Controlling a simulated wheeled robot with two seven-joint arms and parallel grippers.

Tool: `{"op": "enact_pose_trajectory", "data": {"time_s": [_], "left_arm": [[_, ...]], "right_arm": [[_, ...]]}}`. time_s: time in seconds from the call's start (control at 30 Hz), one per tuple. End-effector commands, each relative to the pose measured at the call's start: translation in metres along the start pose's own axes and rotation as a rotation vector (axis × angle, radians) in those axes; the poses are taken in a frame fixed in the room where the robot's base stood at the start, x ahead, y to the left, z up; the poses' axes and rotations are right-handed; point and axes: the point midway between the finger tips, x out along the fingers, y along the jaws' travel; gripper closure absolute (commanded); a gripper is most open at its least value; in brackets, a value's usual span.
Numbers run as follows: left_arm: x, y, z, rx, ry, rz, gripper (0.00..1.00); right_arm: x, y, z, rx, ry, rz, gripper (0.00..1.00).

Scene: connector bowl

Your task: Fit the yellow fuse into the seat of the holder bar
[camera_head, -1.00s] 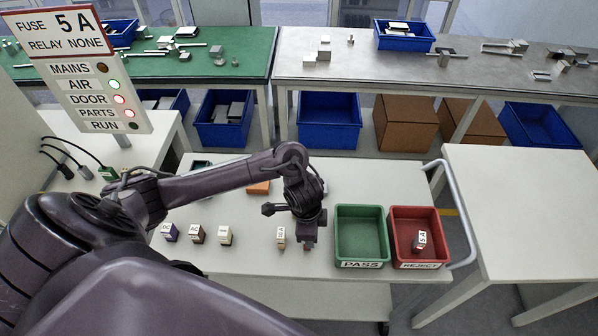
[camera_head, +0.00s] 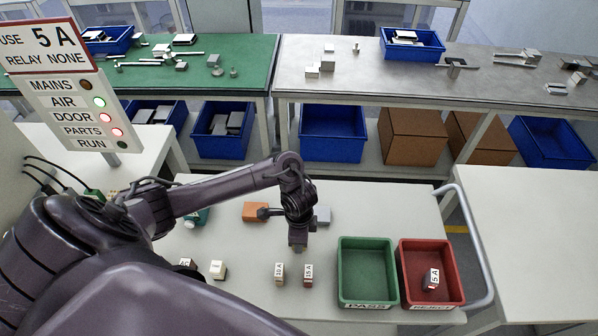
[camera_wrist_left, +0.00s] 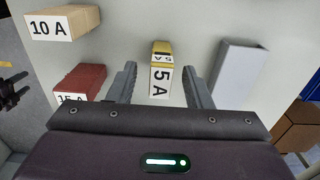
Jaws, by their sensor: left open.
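The yellow fuse (camera_wrist_left: 161,68), labelled 5 A, stands between the two fingers of my left gripper (camera_wrist_left: 158,85) in the left wrist view. The fingers are open, with a gap on each side of it. In the head view my left gripper (camera_head: 298,246) points down over the white table, behind the 10 A and 15 A blocks. The yellow fuse cannot be made out there. I cannot clearly identify the holder bar in either view. A plain grey block (camera_wrist_left: 240,72) lies right of the gripper in the wrist view.
The 10 A block (camera_head: 280,273) and 15 A block (camera_head: 308,275) stand near the front. A green PASS tray (camera_head: 342,290) and red REJECT tray (camera_head: 458,290) sit at right; a 5 A block (camera_head: 432,279) lies in REJECT. An orange block (camera_head: 256,211) lies behind.

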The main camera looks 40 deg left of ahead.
Motion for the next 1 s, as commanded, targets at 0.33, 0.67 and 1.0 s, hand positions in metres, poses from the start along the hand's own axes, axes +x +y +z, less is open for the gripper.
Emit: {"op": "enact_pose_trajectory", "data": {"time_s": [0.33,0.67,1.0], "left_arm": [[0.0148,-0.0006,0.0000,0.000,0.001,-0.002,0.55],[0.0145,-0.0006,0.0001,0.000,0.001,-0.002,0.93],[0.0133,-0.0008,0.0000,0.000,0.001,-0.002,1.00]], "right_arm": [[0.0005,-0.0005,-0.0007,0.000,0.001,-0.001,0.43],[0.0006,-0.0005,-0.0007,0.001,0.001,-0.001,0.43],[0.0004,-0.0005,-0.0007,0.000,0.001,-0.001,0.43]]}}
